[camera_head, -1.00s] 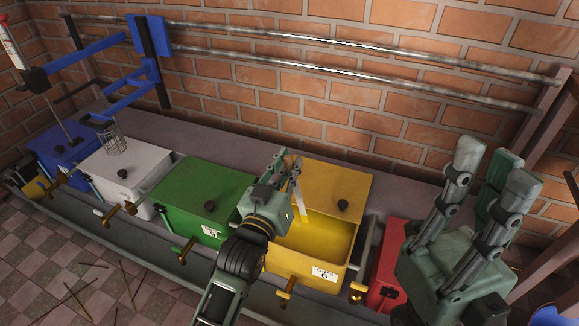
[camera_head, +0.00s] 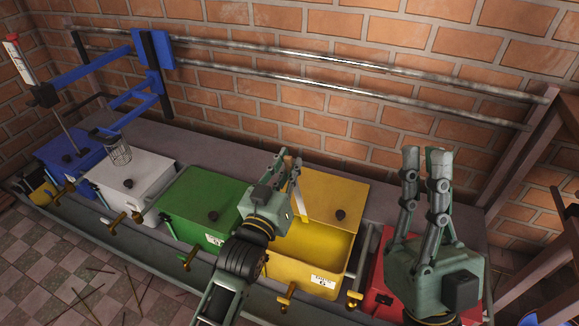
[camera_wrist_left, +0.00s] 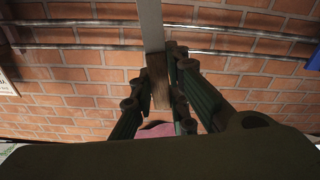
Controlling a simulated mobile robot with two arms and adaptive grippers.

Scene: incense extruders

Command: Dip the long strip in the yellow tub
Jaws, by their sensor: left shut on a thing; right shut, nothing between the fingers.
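The yellow tub (camera_head: 296,271) stands right of centre in the row, with its front part uncovered and its yellow inside showing. My left gripper (camera_head: 285,163) is above its left edge, shut on the long strip (camera_head: 297,200). The strip is pale grey and slants down toward the tub's opening; I cannot tell whether its lower end touches the contents. In the left wrist view, the strip (camera_wrist_left: 151,25) shows with a brown wooden part (camera_wrist_left: 158,82) between the fingers. My right gripper (camera_head: 424,156) is shut and empty, fingers pointing up, over the red tub (camera_head: 374,295).
Green (camera_head: 205,192), white (camera_head: 130,178) and blue (camera_head: 66,160) tubs with taps stand to the left. A wire basket (camera_head: 119,153) hangs above the white tub from a blue arm (camera_head: 130,97). Metal rails (camera_head: 330,62) run along the brick wall. Thin sticks lie on the floor.

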